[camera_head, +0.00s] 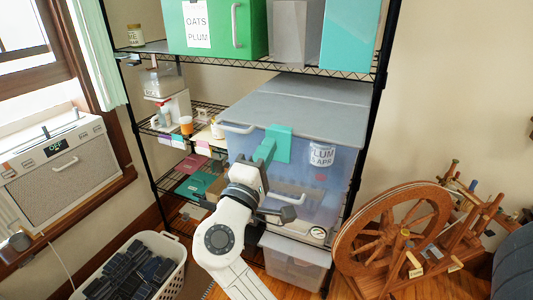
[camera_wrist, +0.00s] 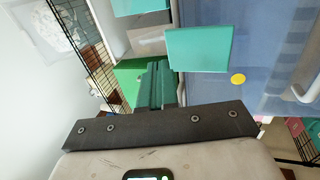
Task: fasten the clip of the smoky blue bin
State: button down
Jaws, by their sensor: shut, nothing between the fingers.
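The smoky blue bin (camera_head: 335,190) is large and see-through with a grey lid (camera_head: 300,97). It stands on the wire rack and bears a label reading PLUM 5 APR. Its teal clip (camera_head: 278,143) is a flat plate at the lid's front edge. In the wrist view the clip (camera_wrist: 197,49) lies just beyond my fingers, against the bluish bin (camera_wrist: 218,93). My gripper (camera_head: 266,150) is shut and empty, its green fingers also seen in the wrist view (camera_wrist: 157,82). It overlaps the clip's left side in the head view. I cannot tell if they touch, or if the clip is latched.
A green OATS PLUM bin (camera_head: 222,28), a grey box (camera_head: 296,32) and a teal box (camera_head: 349,35) stand on the shelf above. A clear bin (camera_head: 296,265) sits below. A spinning wheel (camera_head: 392,238) stands right; a white basket (camera_head: 174,280) stands lower left.

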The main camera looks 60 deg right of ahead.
jog(key=a+b, duration=0.2)
jog(key=a, duration=0.8)
jog(key=shift+s+a, duration=0.2)
jog(key=shift+s, duration=0.2)
jog(key=s+d+f+t+y, duration=0.15)
jog(key=f+y, duration=0.35)
jog(key=f, duration=0.6)
jog(key=s+d+f+t+y, duration=0.15)
jog(key=f+y, duration=0.45)
jog(key=f, duration=0.6)
jog(key=s+a+f+g+y, duration=0.1)
jog(key=s+a+f+y, duration=0.4)
jog(key=f, duration=0.3)
jog(key=s+a+f+m+g+y, duration=0.1)
jog(key=s+a+f+g+y, duration=0.1)
jog(key=s+a+f+y, duration=0.3)
notch_tip(320, 180, down, 3)
jog(key=shift+s+a+f, duration=0.1)
jog(key=shift+s+a, duration=0.45)
jog(key=shift+s, duration=0.15)
